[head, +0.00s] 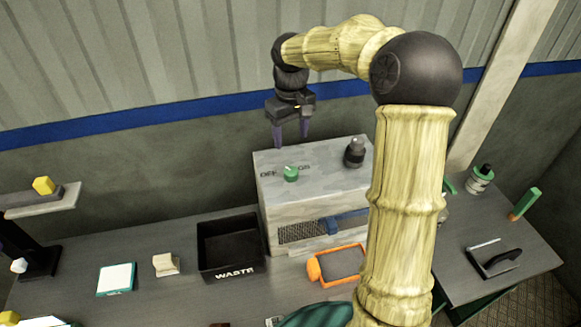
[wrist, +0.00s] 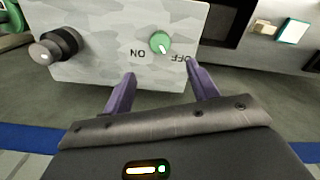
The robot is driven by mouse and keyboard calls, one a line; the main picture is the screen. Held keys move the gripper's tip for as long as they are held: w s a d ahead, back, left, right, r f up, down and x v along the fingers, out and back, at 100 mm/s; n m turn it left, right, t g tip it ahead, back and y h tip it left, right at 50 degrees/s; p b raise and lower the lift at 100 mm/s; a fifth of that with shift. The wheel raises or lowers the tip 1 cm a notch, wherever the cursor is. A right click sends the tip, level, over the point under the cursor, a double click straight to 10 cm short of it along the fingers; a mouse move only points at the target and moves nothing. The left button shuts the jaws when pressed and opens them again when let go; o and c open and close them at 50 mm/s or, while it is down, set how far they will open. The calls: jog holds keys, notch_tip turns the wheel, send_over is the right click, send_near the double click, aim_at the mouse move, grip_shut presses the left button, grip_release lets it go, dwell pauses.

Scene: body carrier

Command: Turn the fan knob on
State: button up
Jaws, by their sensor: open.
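The fan knob is a green round knob (head: 290,173) with a white pointer mark, on top of a grey mottled box (head: 320,200). The letters OFF lie to its left and a partly hidden ON to its right in the head view. In the wrist view the green knob (wrist: 160,43) shows with ON and OFF beside it, its white mark angled between them. My gripper (head: 291,142) is open and empty, pointing down above the back edge of the box. In the wrist view its two purple fingers (wrist: 161,88) are apart from the knob.
A black knob (head: 354,153) stands on the same box, right of the green one. A black WASTE bin (head: 231,272) is left of the box. An orange-framed item (head: 340,264) lies in front. A dark wall is behind the box.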

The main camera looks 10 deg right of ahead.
aim_at(291, 170)
notch_tip(291, 170, down, 13)
jog(key=p, duration=0.2)
jog(key=shift+r+p, duration=0.15)
jog(key=shift+p, duration=0.2)
jog(key=c, duration=1)
